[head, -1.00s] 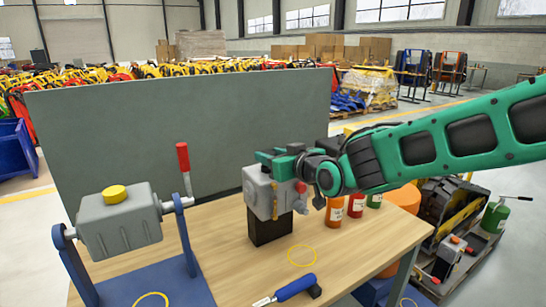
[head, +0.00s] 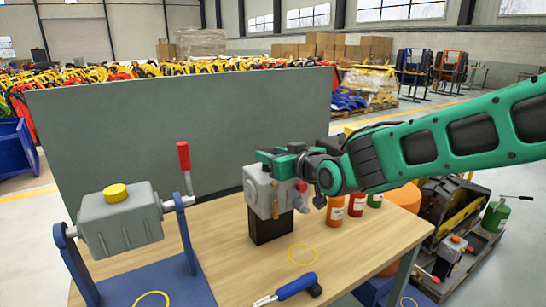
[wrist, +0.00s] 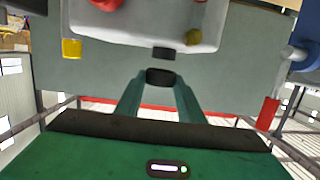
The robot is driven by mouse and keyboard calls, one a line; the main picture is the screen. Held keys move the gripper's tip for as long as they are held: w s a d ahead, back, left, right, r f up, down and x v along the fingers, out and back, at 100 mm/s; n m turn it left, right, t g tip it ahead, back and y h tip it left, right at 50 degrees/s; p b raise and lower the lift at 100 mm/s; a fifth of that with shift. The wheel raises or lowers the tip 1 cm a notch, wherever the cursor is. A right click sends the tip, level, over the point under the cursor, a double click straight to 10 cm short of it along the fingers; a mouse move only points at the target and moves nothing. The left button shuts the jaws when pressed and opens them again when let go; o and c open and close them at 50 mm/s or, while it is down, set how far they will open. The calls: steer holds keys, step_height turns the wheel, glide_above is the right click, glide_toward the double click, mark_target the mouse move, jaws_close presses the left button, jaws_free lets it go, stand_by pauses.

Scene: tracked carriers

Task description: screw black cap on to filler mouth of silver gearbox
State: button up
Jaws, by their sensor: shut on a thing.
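The silver gearbox (head: 258,186) stands on a dark block on the table, with a red knob and yellow parts on it. It also shows at the top of the wrist view (wrist: 135,32). My gripper (head: 268,157) is at the top of the gearbox in the head view. In the wrist view its green fingers (wrist: 160,88) are shut on the black cap (wrist: 160,77). Another small dark part (wrist: 163,53), perhaps the filler mouth, shows at the gearbox's edge, with a narrow gap in the picture between it and the cap. Whether the cap touches the mouth is hidden in the head view.
A grey gearbox (head: 118,222) with a yellow cap hangs in a blue stand (head: 165,287) at left, with a red-handled crank (head: 184,157). A blue-handled tool (head: 295,287) and a yellow ring (head: 303,254) lie in front. Bottles (head: 336,208) stand right. A grey panel (head: 140,130) rises behind.

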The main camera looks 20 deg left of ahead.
steer(key=shift+f, duration=1.45)
stand_by(0.3)
steer(key=o, duration=1.1)
steer(key=v, duration=1)
steer(key=shift+d+r, duration=0.2)
steer(key=shift+d, duration=0.1)
steer(key=shift+s, duration=0.1)
